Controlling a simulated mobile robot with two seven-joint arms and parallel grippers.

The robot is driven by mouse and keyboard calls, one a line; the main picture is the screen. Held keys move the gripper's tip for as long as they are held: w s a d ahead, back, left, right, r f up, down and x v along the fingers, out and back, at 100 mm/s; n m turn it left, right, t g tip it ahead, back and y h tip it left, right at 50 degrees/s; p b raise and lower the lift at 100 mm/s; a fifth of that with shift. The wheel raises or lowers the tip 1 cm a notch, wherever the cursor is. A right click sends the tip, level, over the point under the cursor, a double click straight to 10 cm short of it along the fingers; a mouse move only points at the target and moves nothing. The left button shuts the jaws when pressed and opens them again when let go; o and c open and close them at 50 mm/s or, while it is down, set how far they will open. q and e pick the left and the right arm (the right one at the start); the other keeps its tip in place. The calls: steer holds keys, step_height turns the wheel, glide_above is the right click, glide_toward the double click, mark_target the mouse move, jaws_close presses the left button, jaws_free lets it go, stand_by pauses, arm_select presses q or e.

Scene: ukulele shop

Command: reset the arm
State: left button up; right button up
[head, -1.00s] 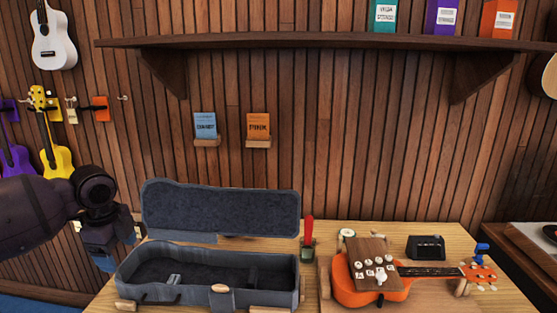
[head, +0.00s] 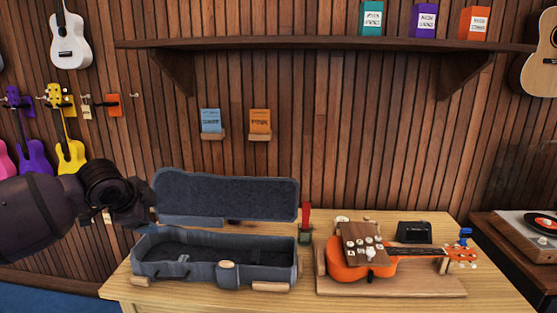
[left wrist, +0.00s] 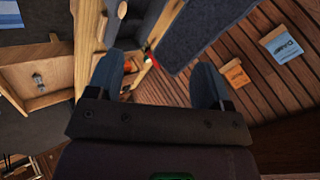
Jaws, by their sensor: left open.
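My left arm comes in from the left in the head view, and its gripper (head: 128,218) is left of the open case, mostly hidden behind the wrist. In the left wrist view the two blue fingers of my left gripper (left wrist: 157,82) stand wide apart with nothing between them. My right gripper is in neither view.
An open grey ukulele case (head: 215,283) lies on the wooden table (head: 490,290). An orange ukulele (head: 348,272) rests on a wooden board to its right. A black box (head: 414,232) stands behind it. A shelf (head: 330,43) spans the wall above.

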arm_select(q)
steer(key=d+f+n+t+h+b, duration=0.2)
steer(key=d+f+t+h, duration=0.3)
steer(key=d, duration=0.4)
steer(key=s+d+f+n+t+b, duration=0.1)
steer(key=s+d+f+n+b, duration=0.15)
steer(key=s+f, duration=0.5)
steer(key=s+a+f+n+g+y+b, duration=0.1)
steer(key=s+a+f+n+y+b, duration=0.1)
steer(key=s+f, duration=1.1)
steer(key=s+a+f+n+g+y+b, duration=0.1)
steer(key=s+a+f+n+y+b, duration=0.2)
steer(key=s+f, duration=1.1)
steer(key=a+f+n+y, duration=0.1)
steer(key=a+f+n, duration=0.2)
steer(key=f+n, duration=0.2)
steer(key=shift+a+f+g, duration=0.15)
steer(key=shift+a+g, duration=0.1)
steer(key=shift+g, duration=0.15)
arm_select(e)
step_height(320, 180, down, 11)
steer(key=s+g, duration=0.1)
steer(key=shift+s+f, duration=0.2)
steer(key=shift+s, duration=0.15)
